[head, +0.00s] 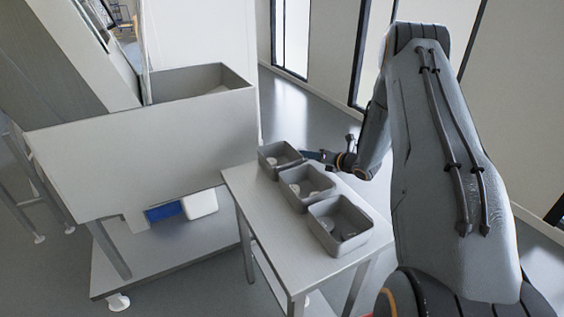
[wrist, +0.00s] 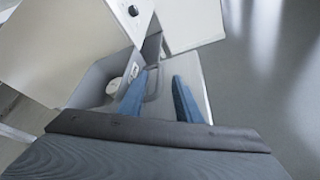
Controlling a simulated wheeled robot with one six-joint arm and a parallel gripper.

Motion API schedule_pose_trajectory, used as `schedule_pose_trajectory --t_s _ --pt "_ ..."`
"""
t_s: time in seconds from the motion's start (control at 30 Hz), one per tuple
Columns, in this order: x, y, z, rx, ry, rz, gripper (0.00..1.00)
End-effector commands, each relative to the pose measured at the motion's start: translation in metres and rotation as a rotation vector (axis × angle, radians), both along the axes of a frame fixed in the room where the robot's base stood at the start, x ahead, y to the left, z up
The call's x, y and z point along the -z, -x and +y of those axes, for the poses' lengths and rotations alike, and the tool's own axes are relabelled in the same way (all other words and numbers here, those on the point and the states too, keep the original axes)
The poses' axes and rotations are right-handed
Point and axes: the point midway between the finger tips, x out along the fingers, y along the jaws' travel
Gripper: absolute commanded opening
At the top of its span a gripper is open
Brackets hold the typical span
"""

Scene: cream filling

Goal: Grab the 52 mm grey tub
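Three open grey bins stand in a row on a small table: a far bin (head: 268,168), a middle bin (head: 288,192) and a near bin (head: 318,226). Small pale round tubs lie in them; I cannot tell which one is the 52 mm grey tub. My gripper (head: 306,155) is at the right side of the far bin in the head view. In the wrist view my gripper (wrist: 160,78) has its two blue fingers spread apart, with no tub between them. A pale round tub (wrist: 115,90) lies in a grey bin (wrist: 86,88) left of the fingers.
The table (head: 266,222) has a bare strip left of the bins. A large light-panelled machine with an open grey hopper (head: 228,77) stands close to the table's left. Open floor (head: 290,108) lies beyond the table.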

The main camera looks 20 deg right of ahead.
Motion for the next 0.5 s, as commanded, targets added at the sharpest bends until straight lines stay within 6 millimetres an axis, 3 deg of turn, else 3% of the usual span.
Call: schedule_pose_trajectory --t_s 0.2,0.5 --pt "0.009 -0.022 0.012 -0.001 0.000 0.001 0.31" --pt "0.010 -0.026 0.013 0.001 0.000 0.001 0.31"
